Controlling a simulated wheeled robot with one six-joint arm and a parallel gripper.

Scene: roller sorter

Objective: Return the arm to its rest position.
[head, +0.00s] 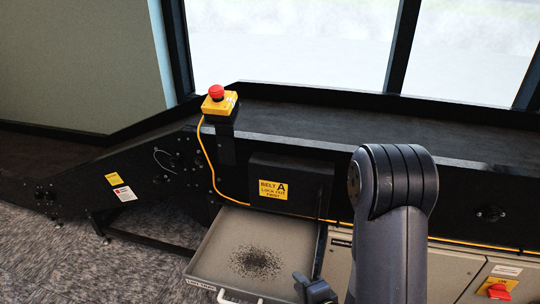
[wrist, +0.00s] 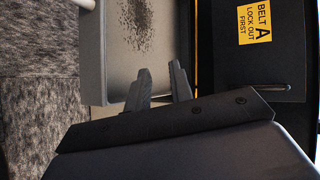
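My arm (head: 400,200) rises at the right of centre in the head view, in front of the conveyor. My gripper (head: 312,288) shows partly at the bottom edge there, over the right side of an open drawer. In the wrist view both fingers of my gripper (wrist: 160,68) show with a gap between them. Nothing is held between them. The pulled-out drawer (head: 212,262) is grey, with a patch of dark specks on its floor; it also shows in the wrist view (wrist: 118,88).
A black conveyor (head: 300,118) runs along the window. A red stop button on a yellow box (head: 219,102) stands on its near edge. A black cover (head: 312,180) bears a yellow label. A red switch (head: 498,291) sits at lower right. Carpet (head: 80,265) is clear at left.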

